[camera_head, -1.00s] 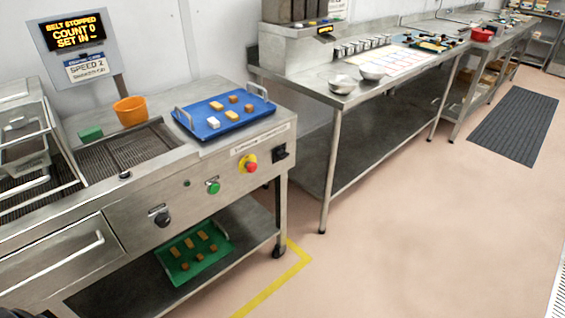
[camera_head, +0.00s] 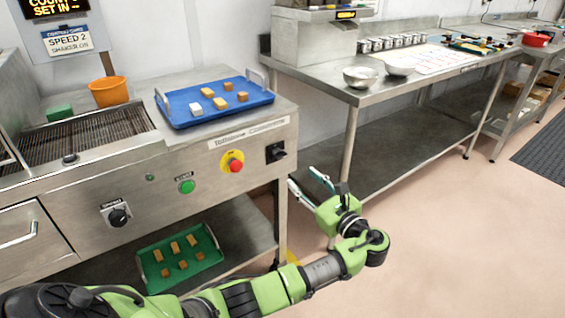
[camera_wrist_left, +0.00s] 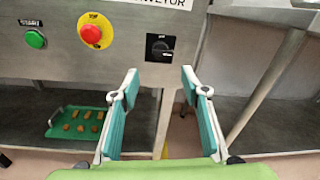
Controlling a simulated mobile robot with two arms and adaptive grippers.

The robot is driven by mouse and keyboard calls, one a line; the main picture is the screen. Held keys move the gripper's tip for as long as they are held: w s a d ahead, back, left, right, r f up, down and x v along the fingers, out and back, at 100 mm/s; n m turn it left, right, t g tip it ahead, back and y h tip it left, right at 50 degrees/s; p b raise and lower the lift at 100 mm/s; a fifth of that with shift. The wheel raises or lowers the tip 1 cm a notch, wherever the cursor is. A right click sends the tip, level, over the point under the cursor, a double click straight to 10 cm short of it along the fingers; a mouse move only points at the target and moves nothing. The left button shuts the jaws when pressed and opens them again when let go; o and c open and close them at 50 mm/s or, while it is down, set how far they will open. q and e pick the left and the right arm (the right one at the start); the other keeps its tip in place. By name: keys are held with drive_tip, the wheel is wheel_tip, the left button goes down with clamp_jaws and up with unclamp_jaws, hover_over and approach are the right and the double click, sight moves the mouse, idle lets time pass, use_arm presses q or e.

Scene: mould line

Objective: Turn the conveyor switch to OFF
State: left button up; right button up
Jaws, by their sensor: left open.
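The conveyor switch is a black rotary knob on a dark square plate (camera_head: 275,152) at the right end of the machine's front panel. It also shows in the left wrist view (camera_wrist_left: 160,47), above and between my fingers; its setting is too small to read. My left gripper (camera_head: 305,185) is open and empty, in front of the panel, below and to the right of the switch and apart from it. Its two teal-padded fingers (camera_wrist_left: 157,82) point toward the panel in the left wrist view. My right gripper is in neither view.
Left of the switch are a red stop button on yellow (camera_head: 235,166), a green start button (camera_head: 187,187) and a black speed knob (camera_head: 118,216). A blue tray (camera_head: 217,118) lies on top; a green tray (camera_head: 208,262) sits on the shelf. A steel table (camera_head: 440,78) stands to the right.

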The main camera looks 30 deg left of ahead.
sight(281, 158)
use_arm(q)
drive_tip(key=b+x, duration=0.1)
drive_tip(key=x, duration=1)
drive_tip(key=shift+w+f, duration=0.1)
drive_tip(key=shift+w+a, duration=0.25)
drive_tip(key=shift+a, duration=0.3)
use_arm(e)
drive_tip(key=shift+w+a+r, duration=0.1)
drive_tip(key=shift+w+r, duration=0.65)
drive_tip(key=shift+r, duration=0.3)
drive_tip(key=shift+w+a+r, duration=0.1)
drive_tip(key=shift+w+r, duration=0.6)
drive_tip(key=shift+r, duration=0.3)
